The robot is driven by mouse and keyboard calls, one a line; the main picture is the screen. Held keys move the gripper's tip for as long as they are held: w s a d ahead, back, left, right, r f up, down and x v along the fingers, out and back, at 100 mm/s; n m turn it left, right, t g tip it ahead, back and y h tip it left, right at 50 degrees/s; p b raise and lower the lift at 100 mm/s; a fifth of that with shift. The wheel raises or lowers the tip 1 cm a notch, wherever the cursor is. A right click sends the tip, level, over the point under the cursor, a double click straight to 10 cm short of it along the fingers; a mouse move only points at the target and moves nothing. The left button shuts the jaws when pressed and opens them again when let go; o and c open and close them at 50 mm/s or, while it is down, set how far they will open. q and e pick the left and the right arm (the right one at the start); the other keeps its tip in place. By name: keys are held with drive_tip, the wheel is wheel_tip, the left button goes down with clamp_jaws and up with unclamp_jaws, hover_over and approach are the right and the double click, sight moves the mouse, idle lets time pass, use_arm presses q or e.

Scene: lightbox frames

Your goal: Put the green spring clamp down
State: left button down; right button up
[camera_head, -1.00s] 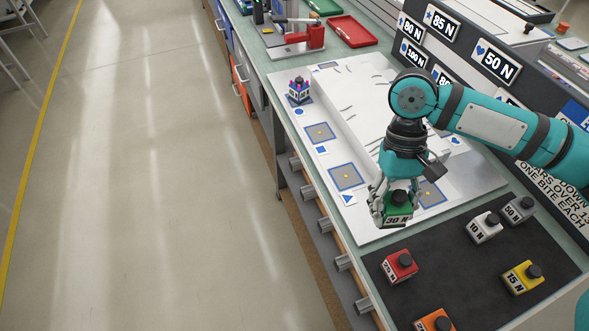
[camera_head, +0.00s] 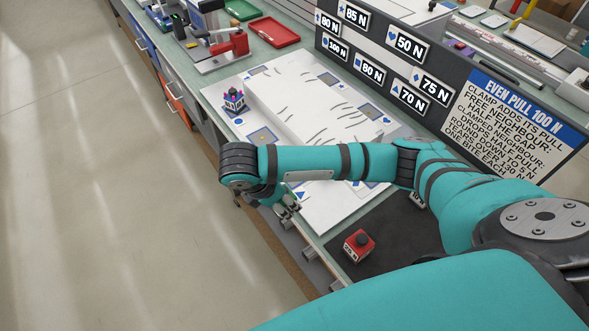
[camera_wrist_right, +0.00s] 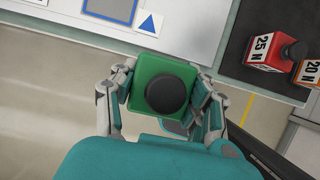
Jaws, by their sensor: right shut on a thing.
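The green spring clamp (camera_wrist_right: 163,88), a green block with a round black knob, sits between the fingers of my right gripper (camera_wrist_right: 162,95) in the right wrist view. The gripper is shut on its sides and holds it out by the bench's front edge, with floor seen below. In the head view my right gripper (camera_head: 287,207) shows only in part below the arm, and the clamp is hidden there. The white board (camera_head: 326,214) has blue-edged square pads; one pad (camera_wrist_right: 110,8) and a blue triangle lie just beyond the clamp. My left gripper is out of view.
A purple-topped clamp (camera_head: 234,99) stands at the board's far left corner. A red 25 N clamp (camera_head: 359,245) stands on the dark mat (camera_head: 398,238); an orange 20 N clamp (camera_wrist_right: 309,72) is beside it. A sign panel (camera_head: 522,115) rises behind the board.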

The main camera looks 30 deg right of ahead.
drive_tip(key=w+d, duration=0.2)
drive_tip(key=w, duration=0.1)
drive_tip(key=w+d+p, duration=0.1)
drive_tip(key=w+d, duration=0.2)
drive_tip(key=w, duration=0.1)
drive_tip(key=w+d+f+p, duration=0.1)
drive_tip(key=w+d, duration=0.2)
drive_tip(key=shift+w+d+f, duration=0.1)
drive_tip(key=shift+w+d, duration=0.05)
drive_tip(key=shift+d, duration=0.1)
wheel_tip(320, 180, down, 3)
drive_tip(key=shift+w+d+f+p, duration=0.1)
drive_tip(key=shift+p, duration=0.6)
drive_tip(key=shift+f, duration=0.25)
drive_tip(key=o, duration=1.4)
drive_tip(key=shift+f, duration=0.1)
drive_tip(key=b+v, duration=0.2)
drive_tip(key=v, duration=1)
drive_tip(key=shift+b, duration=0.4)
